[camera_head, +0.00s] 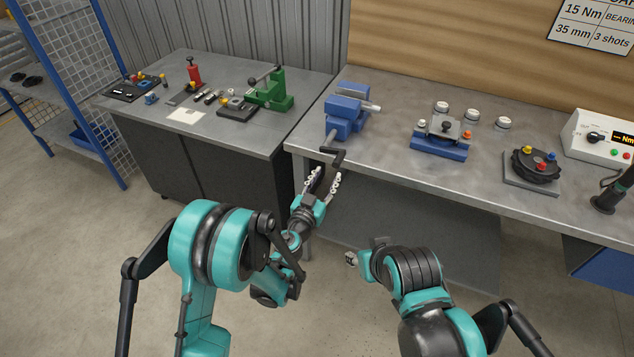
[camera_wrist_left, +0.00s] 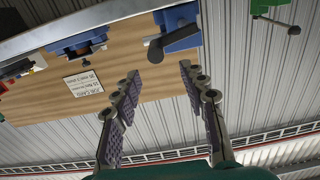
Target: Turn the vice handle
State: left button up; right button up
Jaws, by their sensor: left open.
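The blue vice (camera_head: 346,117) stands at the left end of the right-hand bench. Its dark cranked handle (camera_head: 336,156) sticks out over the front edge. My left gripper (camera_head: 325,178) is open and empty just below and in front of the handle. In the left wrist view the vice (camera_wrist_left: 180,30) appears upside down, and the handle's dark end (camera_wrist_left: 155,50) shows just beyond and between the open fingertips (camera_wrist_left: 160,71). I see no contact with the handle. My right gripper (camera_head: 352,258) is low in front of the bench, mostly hidden by its own arm.
A blue fixture (camera_head: 439,146), a dark round fixture (camera_head: 536,165) and a white meter box (camera_head: 600,135) stand further right on the bench (camera_head: 390,150). The left bench holds a green press (camera_head: 274,92) and small tools. The floor between my arms is clear.

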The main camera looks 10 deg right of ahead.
aim_at(334, 168)
pick_arm(q)
jog(key=shift+s+d+f, duration=0.15)
jog(key=shift+d+f, duration=0.05)
jog(key=shift+f, duration=0.2)
jog(key=shift+w+d, duration=0.25)
jog(key=shift+w, duration=0.1)
jog(key=b+x, duration=0.1)
jog(key=x, duration=0.6)
grip_shut()
